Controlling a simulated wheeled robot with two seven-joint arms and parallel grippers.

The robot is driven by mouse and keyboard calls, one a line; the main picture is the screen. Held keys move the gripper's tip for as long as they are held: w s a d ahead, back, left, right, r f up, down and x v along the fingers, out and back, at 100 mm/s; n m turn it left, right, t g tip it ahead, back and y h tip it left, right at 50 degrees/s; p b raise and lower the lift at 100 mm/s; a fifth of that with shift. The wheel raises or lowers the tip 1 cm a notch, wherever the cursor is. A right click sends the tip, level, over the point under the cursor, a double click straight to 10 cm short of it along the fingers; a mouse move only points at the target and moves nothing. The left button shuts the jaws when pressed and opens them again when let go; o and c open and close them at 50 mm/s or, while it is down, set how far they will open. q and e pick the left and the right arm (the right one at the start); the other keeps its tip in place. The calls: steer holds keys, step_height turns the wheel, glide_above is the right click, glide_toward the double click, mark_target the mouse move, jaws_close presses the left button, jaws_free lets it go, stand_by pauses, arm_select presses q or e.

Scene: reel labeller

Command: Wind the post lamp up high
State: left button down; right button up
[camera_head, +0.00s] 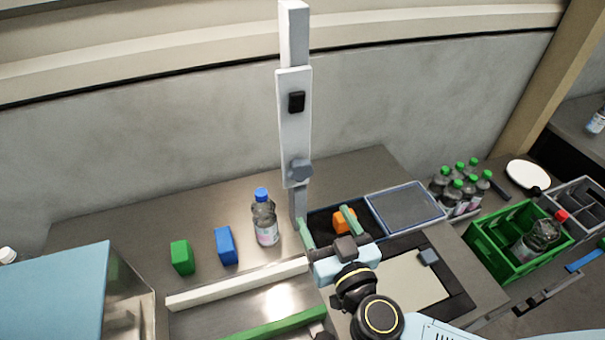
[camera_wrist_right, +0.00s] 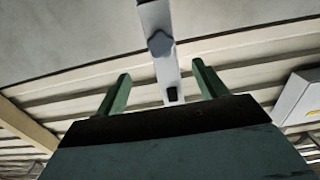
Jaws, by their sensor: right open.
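The post lamp (camera_head: 295,125) is a tall, pale upright post with a white sleeve at the back of the worktop. A grey lobed knob (camera_head: 301,170) is low on the sleeve and a black switch (camera_head: 296,101) is above it. In the right wrist view the knob (camera_wrist_right: 160,44) and the switch (camera_wrist_right: 172,94) show beyond the fingers. My right gripper (camera_head: 325,222) is open, with green fingers pointing toward the post, below and in front of the knob and apart from it. Its fingers (camera_wrist_right: 160,75) have nothing between them. My left gripper is not in view.
A blue-capped bottle (camera_head: 264,218), a blue block (camera_head: 226,246) and a green block (camera_head: 182,257) stand left of the post. A dark tray (camera_head: 318,219) with an orange item (camera_head: 340,221) lies behind my gripper. A green crate (camera_head: 488,262) and several bottles stand right.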

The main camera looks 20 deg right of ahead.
mark_target(302, 175)
steer(key=w, duration=1.2)
steer(key=shift+w+a+r, duration=0.1)
steer(key=shift+w+a, duration=0.1)
steer(key=shift+a, duration=0.05)
steer(key=shift+c, duration=0.4)
steer(key=c, duration=0.9)
steer(key=o, duration=1)
steer(key=s, duration=1.3)
steer(key=shift+s+d, duration=0.25)
steer(key=shift+s, duration=0.05)
